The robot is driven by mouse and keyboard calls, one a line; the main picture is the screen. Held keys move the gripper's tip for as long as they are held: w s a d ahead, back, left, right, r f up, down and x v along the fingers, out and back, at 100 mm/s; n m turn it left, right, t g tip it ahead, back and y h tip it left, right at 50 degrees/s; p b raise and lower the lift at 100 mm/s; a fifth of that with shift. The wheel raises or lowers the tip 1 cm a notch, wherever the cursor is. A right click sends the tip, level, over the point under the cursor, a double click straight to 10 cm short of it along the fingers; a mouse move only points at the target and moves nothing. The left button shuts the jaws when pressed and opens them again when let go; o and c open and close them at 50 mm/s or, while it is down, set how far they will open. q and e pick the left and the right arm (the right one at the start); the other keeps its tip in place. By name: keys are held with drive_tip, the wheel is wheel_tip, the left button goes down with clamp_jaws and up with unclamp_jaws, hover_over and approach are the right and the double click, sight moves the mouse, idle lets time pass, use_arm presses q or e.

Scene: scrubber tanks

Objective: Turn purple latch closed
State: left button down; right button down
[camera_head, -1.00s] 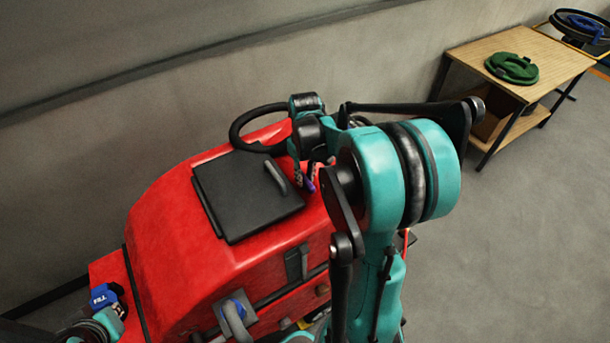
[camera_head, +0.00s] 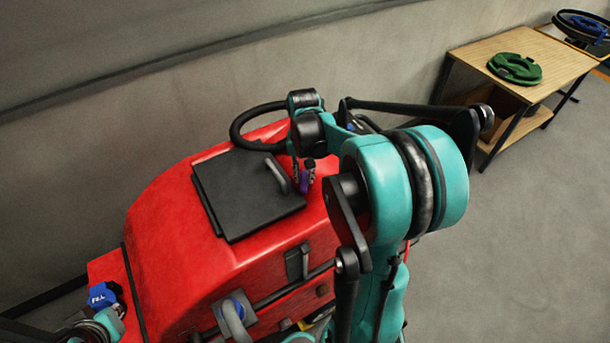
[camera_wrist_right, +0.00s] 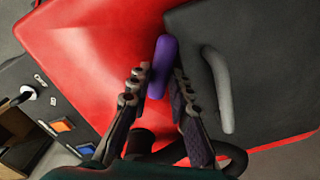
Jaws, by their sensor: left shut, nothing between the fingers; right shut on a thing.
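The purple latch (camera_wrist_right: 162,66) is a rounded bar beside the black lid (camera_wrist_right: 262,75) with its grey handle (camera_wrist_right: 222,90). My right gripper (camera_wrist_right: 164,72) is shut on the latch, with one finger on each side. In the head view, my right gripper (camera_head: 302,170) reaches down to the latch (camera_head: 304,184) at the lid's right edge; the fingers partly hide it. The black lid (camera_head: 238,200) lies flat on the red scrubber tank (camera_head: 165,235). My left gripper (camera_head: 97,325) is shut and empty at the lower left, partly cut off, close to a blue FILL cap (camera_head: 102,296).
A wall runs along the back. A wooden table (camera_head: 500,65) with a green round pad (camera_head: 515,69) stands at the far right. The floor (camera_head: 530,220) right of my arm is clear.

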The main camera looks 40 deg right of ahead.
drive_tip(key=m, duration=0.3)
drive_tip(key=m+b, duration=0.1)
drive_tip(key=m, duration=0.1)
drive_tip(key=shift+w+a+m, duration=0.2)
drive_tip(key=shift+w+m, duration=0.05)
drive_tip(key=shift+m, duration=0.05)
drive_tip(key=m, duration=0.5)
drive_tip(key=shift+w+m+b, duration=0.3)
drive_tip(key=c, duration=1.4)
unclamp_jaws()
drive_tip(key=shift+o, duration=0.2)
drive_tip(key=shift+r, duration=0.1)
wheel_tip(320, 180, up, 12)
